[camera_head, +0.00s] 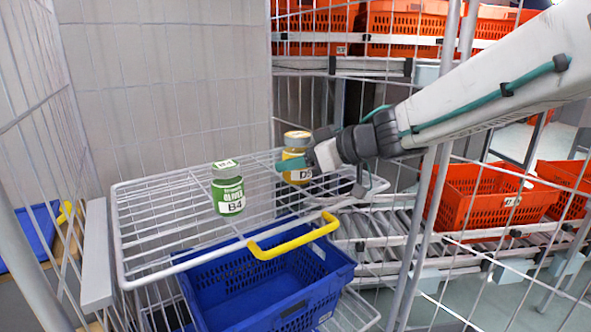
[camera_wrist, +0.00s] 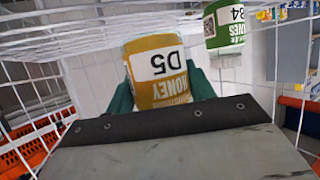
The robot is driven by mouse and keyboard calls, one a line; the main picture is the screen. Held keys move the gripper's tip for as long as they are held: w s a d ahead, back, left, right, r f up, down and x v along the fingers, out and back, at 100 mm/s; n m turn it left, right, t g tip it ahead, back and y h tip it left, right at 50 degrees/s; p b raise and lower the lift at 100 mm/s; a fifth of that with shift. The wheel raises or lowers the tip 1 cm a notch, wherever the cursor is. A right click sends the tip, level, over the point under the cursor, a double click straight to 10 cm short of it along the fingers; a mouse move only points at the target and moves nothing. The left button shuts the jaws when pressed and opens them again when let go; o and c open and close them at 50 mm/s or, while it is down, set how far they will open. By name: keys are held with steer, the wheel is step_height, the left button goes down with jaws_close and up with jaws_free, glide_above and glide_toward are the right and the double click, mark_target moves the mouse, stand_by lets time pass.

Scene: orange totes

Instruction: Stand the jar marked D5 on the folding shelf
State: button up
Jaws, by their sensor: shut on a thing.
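The jar marked D5 (camera_head: 297,172) is a yellow honey jar with a pale gold lid, upright at the back right of the white wire folding shelf (camera_head: 170,188). In the wrist view the D5 jar (camera_wrist: 157,68) sits between my green fingers, its label upside down. My gripper (camera_head: 291,164) is shut on it, reaching in from the right. Whether the jar's base touches the wires is hard to tell. A green olive jar marked B4 (camera_head: 229,192) stands upright on the shelf to the left, and it also shows in the wrist view (camera_wrist: 224,27).
A blue crate (camera_head: 270,300) with a yellow handle (camera_head: 293,238) is below the shelf's front. Wire cage walls enclose the sides. Orange totes (camera_head: 482,200) sit on rollers at the right. Bare shelf wires lie left of B4 and between the jars.

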steer(key=w, duration=0.3)
steer(key=shift+w+d+f, duration=0.1)
steer(key=shift+w+f, duration=0.05)
steer(key=shift+w, duration=0.25)
steer(key=shift+f, duration=1.75)
steer(key=shift+f, duration=0.1)
steer(key=o, duration=1.2)
steer(key=v, duration=1.2)
